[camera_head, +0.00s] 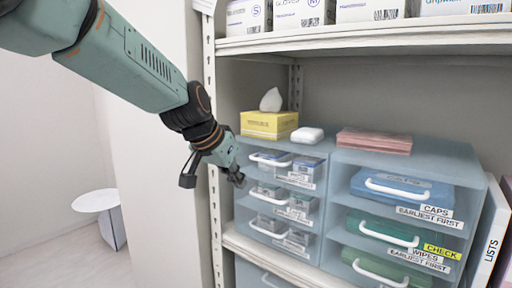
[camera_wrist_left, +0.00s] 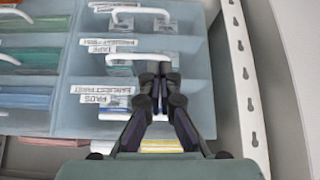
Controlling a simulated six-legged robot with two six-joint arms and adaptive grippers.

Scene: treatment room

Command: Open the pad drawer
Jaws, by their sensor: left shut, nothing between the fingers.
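The pad drawer (camera_head: 300,170) is the top one in the left column of a translucent blue drawer unit, with a white bar handle (camera_head: 268,160) and small packs inside; it looks closed. Its PADS label (camera_wrist_left: 95,99) shows in the left wrist view. My left gripper (camera_head: 239,181) is shut and empty, in front of the unit's left edge, left of and slightly below that handle in the head view. In the left wrist view its fingertips (camera_wrist_left: 160,70) overlap the drawer fronts and its fingers hide part of the top drawer; contact cannot be told. My right gripper is out of view.
A yellow tissue box (camera_head: 269,124), a white item (camera_head: 307,135) and a pink stack (camera_head: 374,141) lie on the unit. The perforated shelf post (camera_head: 212,150) stands close beside my left gripper. A shelf with boxes (camera_head: 370,42) is above. A CAPS drawer (camera_head: 400,190) sits right.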

